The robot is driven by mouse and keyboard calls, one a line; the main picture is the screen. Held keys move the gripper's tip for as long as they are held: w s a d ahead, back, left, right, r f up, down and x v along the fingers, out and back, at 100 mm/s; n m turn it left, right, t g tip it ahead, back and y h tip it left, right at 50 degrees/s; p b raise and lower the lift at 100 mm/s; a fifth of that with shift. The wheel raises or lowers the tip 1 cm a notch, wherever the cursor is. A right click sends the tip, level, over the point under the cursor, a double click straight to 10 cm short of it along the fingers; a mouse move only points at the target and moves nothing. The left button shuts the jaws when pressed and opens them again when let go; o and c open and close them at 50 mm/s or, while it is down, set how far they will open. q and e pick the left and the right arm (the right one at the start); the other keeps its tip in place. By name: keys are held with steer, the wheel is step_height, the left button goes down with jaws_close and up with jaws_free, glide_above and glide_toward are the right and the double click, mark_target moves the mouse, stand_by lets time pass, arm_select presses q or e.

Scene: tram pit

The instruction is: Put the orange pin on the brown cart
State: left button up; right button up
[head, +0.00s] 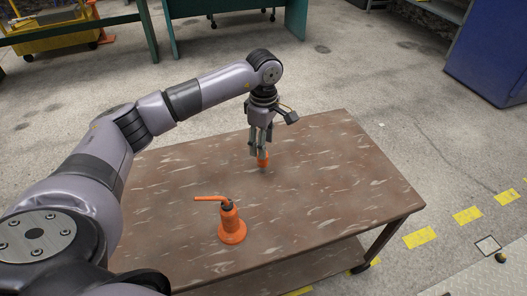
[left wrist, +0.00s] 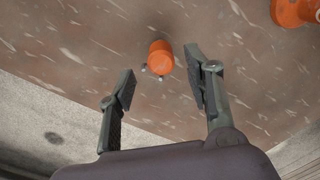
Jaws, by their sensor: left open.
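The orange pin (head: 263,158) is a small orange cylinder at the brown cart's top (head: 330,180), towards its far side. It also shows in the left wrist view (left wrist: 160,56), near the fingertips, with small metal bits at its lower end. My left gripper (head: 258,150) points down over the cart, right at the pin. Its fingers are open in the left wrist view (left wrist: 158,66), with the pin between or just beyond the tips. I cannot tell whether either finger touches it. My right gripper is not in view.
An orange oil can (head: 231,224) with a sideways spout stands nearer on the cart. Its base shows in the left wrist view (left wrist: 292,12). The cart top's right side is clear. A blue cabinet (head: 490,50) and green benches (head: 240,28) stand beyond on the concrete floor.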

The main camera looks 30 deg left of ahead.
arm_select(q)
step_height(320, 180, up, 7)
steer(key=shift+f, duration=0.15)
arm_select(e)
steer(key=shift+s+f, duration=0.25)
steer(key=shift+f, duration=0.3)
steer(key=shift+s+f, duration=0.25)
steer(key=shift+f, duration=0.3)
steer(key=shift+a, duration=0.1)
